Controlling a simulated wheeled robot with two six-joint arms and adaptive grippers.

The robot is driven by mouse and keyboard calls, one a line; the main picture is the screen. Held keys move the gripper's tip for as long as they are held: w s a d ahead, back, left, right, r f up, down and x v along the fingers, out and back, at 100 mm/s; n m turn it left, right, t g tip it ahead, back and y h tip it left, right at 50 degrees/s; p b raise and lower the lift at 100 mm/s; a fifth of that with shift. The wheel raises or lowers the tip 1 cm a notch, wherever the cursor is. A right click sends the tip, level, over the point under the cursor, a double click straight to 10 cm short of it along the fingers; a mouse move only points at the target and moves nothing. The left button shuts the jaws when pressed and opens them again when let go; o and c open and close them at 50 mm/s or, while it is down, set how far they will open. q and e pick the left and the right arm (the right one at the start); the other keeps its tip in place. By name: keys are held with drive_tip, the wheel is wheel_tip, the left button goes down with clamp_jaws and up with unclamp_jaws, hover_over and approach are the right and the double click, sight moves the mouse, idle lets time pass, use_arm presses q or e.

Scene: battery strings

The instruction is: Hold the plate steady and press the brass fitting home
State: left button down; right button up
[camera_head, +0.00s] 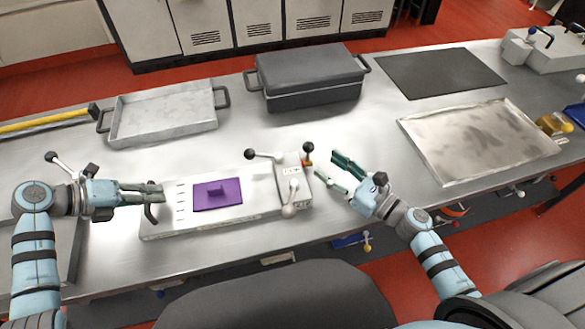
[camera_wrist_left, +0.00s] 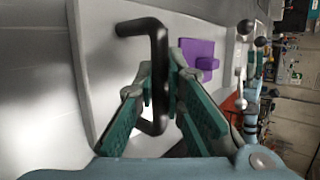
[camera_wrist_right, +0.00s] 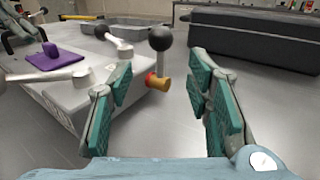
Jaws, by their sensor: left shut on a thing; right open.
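The white plate (camera_head: 163,222) lies on the steel table with a purple block (camera_head: 218,195) on top and a dark bar handle at its left end. My left gripper (camera_head: 158,193) is shut on that handle (camera_wrist_left: 158,55). The small brass fitting (camera_head: 308,164) sits at the plate's right end, below a black-knobbed lever. In the right wrist view the brass fitting (camera_wrist_right: 157,81) shows a red collar against the end face. My right gripper (camera_head: 328,166) is open and empty just right of the fitting, which appears between its fingers in the wrist view, farther off.
Levers with round knobs (camera_head: 289,210) stand at the plate's right end. A closed dark grey box (camera_head: 310,75) and a shallow metal tray (camera_head: 165,115) stand behind. A flat tray (camera_head: 480,140) lies to the right. Bare table shows between them.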

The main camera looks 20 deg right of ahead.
use_arm(q)
drive_tip(key=shift+f, duration=0.15)
use_arm(e)
drive_tip(key=v, duration=0.4)
drive_tip(key=shift+s+d, duration=0.2)
drive_tip(key=shift+s, duration=0.15)
use_arm(q)
drive_tip(key=c, duration=1.6)
unclamp_jaws()
drive_tip(key=shift+w, duration=0.1)
use_arm(e)
drive_tip(key=shift+w, duration=0.15)
drive_tip(key=shift+a, duration=0.1)
use_arm(q)
drive_tip(key=v, duration=1.2)
